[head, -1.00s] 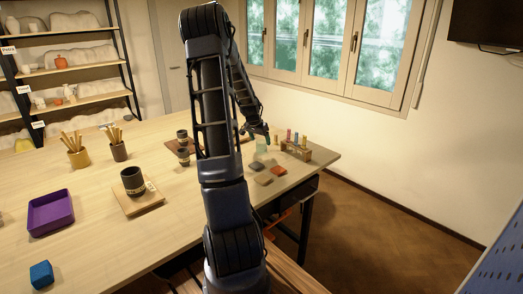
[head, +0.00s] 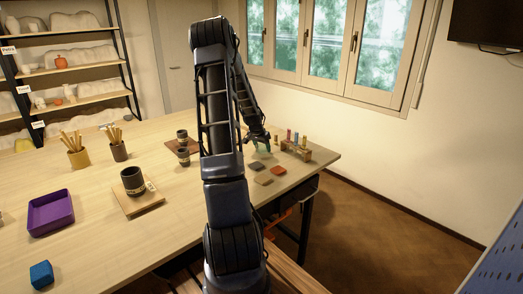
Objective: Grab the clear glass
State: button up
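The clear glass (head: 263,149) shows as a small pale green, see-through shape near the far right end of the wooden table. My gripper (head: 261,143) is low over the table at the glass, and its fingers overlap the glass's upper part in the head view. The fingers are small and dark here, so I cannot tell whether they touch the glass or how far apart they are.
A wooden rack with coloured vials (head: 296,148) stands just right of the glass. Small flat tiles (head: 264,179) lie in front of it. A black cup (head: 133,181) on a board and a purple tray (head: 51,211) are further left.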

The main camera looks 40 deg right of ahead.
jog(key=c, duration=0.7)
